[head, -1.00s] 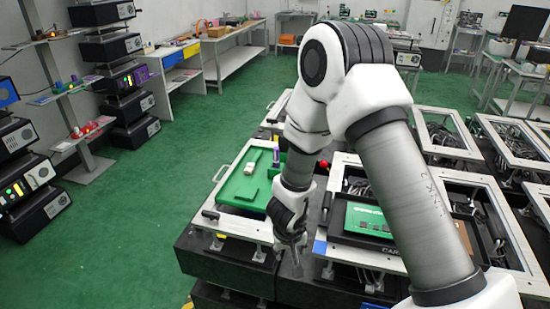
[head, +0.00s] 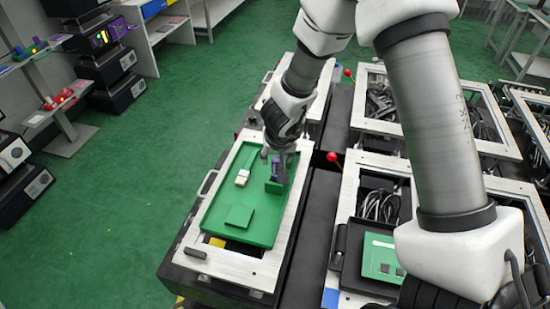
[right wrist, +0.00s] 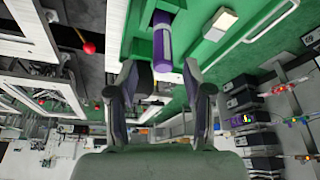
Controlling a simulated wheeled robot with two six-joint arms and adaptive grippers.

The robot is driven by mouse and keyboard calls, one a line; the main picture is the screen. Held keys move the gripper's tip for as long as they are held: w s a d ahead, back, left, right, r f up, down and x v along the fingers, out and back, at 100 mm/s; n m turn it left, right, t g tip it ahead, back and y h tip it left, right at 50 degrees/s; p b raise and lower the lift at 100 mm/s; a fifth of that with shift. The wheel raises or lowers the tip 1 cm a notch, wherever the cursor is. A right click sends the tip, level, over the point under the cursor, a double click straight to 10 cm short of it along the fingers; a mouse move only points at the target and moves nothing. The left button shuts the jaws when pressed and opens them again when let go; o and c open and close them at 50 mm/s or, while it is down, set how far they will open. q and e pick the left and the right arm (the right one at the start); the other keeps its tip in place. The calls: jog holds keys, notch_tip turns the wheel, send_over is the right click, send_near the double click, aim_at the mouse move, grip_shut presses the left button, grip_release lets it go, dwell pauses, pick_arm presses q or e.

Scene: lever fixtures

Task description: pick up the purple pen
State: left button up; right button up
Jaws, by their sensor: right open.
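The purple pen (head: 277,170) stands in a green holder (head: 273,187) at the right side of the green tray (head: 225,232) in the head view. In the right wrist view the pen (right wrist: 163,42) shows at the top, ahead of the fingers and roughly between them. My right gripper (head: 281,157) is open and points down close to the pen; its fingers partly cover the pen in the head view. In the right wrist view the gripper (right wrist: 164,80) has empty space between its fingers. I cannot tell whether a finger touches the pen. My left gripper is not in view.
Red-knobbed levers (head: 332,157) and open frames with cables stand to the right.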

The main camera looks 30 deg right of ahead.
aim_at(275, 167)
jog(key=shift+s+a+f+b, duration=0.1)
jog(key=shift+f+b, duration=0.1)
jog(key=shift+f, duration=0.3)
jog(key=shift+s+a+f+b, duration=0.1)
jog(key=shift+f+b, duration=0.1)
jog(key=shift+f, duration=0.25)
jog(key=b+x, duration=0.1)
jog(key=x, duration=0.3)
jog(key=shift+w, duration=0.25)
jog(key=shift+w+d+f, duration=0.2)
jog(key=shift+w, duration=0.05)
jog(key=shift+s+a+r, duration=0.25)
jog(key=shift+s+r, duration=0.05)
jog(key=shift+s, duration=0.1)
jog(key=c, duration=0.9)
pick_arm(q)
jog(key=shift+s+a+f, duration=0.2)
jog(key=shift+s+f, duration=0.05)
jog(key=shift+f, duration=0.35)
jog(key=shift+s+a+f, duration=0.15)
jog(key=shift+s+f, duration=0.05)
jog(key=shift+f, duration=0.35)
pick_arm(e)
jog(key=shift+w+f, duration=0.1)
jog(key=shift+c, duration=0.2)
